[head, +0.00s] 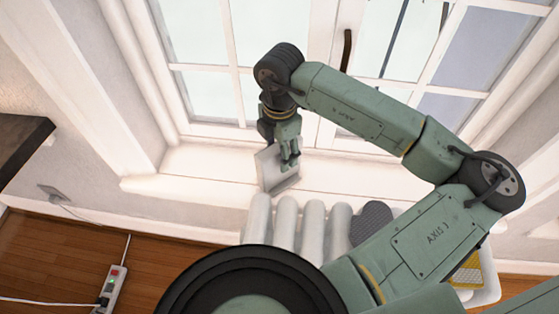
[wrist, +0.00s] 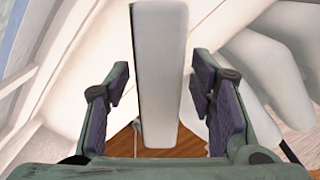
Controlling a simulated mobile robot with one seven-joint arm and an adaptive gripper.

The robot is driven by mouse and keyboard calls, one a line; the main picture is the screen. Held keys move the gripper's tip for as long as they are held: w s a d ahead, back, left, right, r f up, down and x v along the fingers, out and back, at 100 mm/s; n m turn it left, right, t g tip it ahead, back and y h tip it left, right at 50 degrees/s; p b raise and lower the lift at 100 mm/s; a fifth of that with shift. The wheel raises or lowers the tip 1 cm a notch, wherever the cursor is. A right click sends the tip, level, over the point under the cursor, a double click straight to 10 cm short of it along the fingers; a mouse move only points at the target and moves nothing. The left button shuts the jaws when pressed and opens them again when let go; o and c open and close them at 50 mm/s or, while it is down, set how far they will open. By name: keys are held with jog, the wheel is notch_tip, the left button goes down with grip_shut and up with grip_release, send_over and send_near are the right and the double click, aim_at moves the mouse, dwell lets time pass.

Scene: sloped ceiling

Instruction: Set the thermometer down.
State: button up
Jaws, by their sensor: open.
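The thermometer appears to be the pale, flat slab (head: 270,172) at the window sill, below my gripper (head: 289,158) in the head view. In the wrist view the white slab (wrist: 160,75) stands between my two dark finger pads, with a visible gap on each side. My gripper is open around it and does not clasp it. The slab looks upright and slightly tilted in the head view. Its lower edge seems to be at the white sill (head: 200,175), but I cannot tell for certain that it rests there.
A white ribbed radiator (head: 287,225) stands below the sill. A dark grey oval item (head: 371,222) and a yellow item (head: 467,271) are at the right, partly behind my arm. The window (head: 205,95) is close behind my gripper. The sill is clear to the left.

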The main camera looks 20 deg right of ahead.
jog(key=shift+f, duration=0.95)
grip_shut()
